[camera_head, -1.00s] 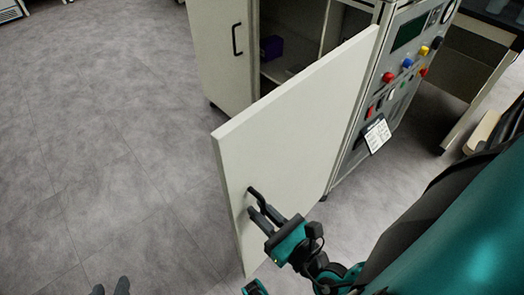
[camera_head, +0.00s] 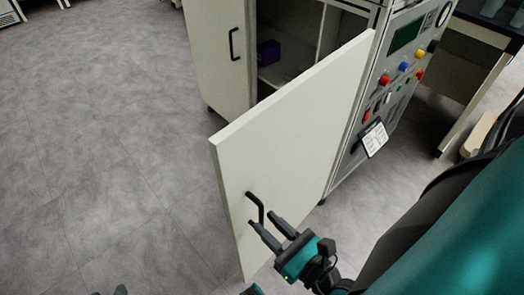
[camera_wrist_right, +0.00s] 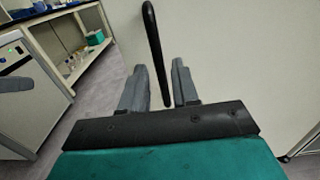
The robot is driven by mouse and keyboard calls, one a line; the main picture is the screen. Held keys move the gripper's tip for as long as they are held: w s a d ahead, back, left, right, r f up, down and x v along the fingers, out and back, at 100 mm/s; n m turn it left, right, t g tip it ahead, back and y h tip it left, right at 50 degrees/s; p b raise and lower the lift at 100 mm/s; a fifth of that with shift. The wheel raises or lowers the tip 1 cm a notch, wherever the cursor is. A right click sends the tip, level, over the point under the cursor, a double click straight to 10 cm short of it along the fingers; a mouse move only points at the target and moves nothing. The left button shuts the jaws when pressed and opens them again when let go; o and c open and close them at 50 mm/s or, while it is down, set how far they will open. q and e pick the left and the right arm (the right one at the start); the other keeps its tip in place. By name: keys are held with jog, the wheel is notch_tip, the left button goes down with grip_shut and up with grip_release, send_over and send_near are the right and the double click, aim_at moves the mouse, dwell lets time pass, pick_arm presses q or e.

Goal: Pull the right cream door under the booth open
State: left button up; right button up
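The right cream door (camera_head: 290,150) under the booth stands swung wide open, its black bar handle (camera_head: 256,207) facing my right arm. My right gripper (camera_head: 269,228) is open and empty, just off the handle on its near side. In the right wrist view the handle (camera_wrist_right: 157,55) stands upright ahead, lined up with the gap between the spread fingers (camera_wrist_right: 160,88). The left cream door (camera_head: 215,50) with its own black handle is also in view. Only dark tips of my left gripper (camera_head: 120,290) show at the bottom edge of the head view; its opening is unclear.
The open cabinet holds a small purple box (camera_head: 268,51) on a shelf. A control panel (camera_head: 400,75) with coloured buttons and a hanging tag (camera_head: 374,138) is right of the door. Clear grey floor (camera_head: 100,150) lies to the left. A bench shelf (camera_wrist_right: 85,50) shows in the wrist view.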

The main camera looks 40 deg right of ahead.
jog(key=s+d, duration=0.1)
jog(key=s, duration=0.8)
jog(key=shift+s+d, duration=0.15)
jog(key=shift+s, duration=0.2)
